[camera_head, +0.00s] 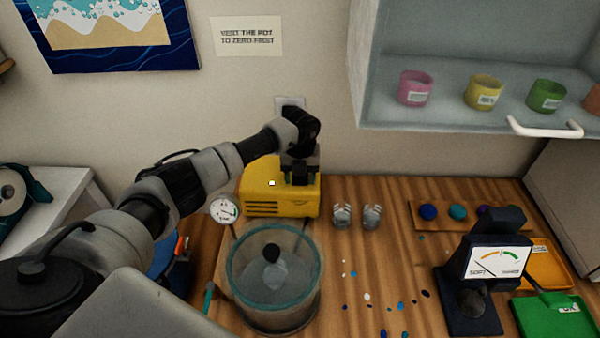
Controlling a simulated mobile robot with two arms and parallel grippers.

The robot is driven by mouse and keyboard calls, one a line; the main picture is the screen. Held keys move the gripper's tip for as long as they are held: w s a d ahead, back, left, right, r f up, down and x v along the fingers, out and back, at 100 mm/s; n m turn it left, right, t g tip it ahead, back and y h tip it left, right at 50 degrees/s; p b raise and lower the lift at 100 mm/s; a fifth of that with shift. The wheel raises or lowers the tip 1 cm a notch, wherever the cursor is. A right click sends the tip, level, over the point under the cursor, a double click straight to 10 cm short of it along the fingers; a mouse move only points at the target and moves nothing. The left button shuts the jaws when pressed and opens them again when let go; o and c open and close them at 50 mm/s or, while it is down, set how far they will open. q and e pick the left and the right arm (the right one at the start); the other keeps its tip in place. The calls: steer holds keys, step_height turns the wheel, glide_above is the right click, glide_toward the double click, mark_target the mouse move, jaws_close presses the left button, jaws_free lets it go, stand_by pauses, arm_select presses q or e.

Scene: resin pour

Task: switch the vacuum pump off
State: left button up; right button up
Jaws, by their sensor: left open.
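The yellow vacuum pump (262,198) stands on the wooden bench against the back wall, with dark vent slots on its front. No switch is clearly visible. My right gripper is not in view.
A glass pot (240,290) with a dark knob stands in front of the pump, beside a round gauge (223,209). Two small clear items (342,215) stand to the right. A dark meter (485,285) and green tray (553,316) are at the right. A shelf (450,110) overhangs the bench.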

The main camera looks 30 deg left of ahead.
arm_select(q)
steer(key=c, duration=0.9)
steer(key=g+b, duration=0.1)
steer(key=b, duration=0.2)
steer(key=shift+w+a+f+g+h, duration=0.1)
steer(key=shift+w+f+g+h, duration=0.15)
steer(key=shift+g+h, duration=0.15)
steer(key=shift+r+g+b, duration=0.3)
steer(key=shift+g+b, duration=0.1)
steer(key=shift+b, duration=0.35)
steer(key=shift+r+h, duration=0.15)
steer(key=shift+h, duration=0.15)
steer(key=o, duration=0.9)
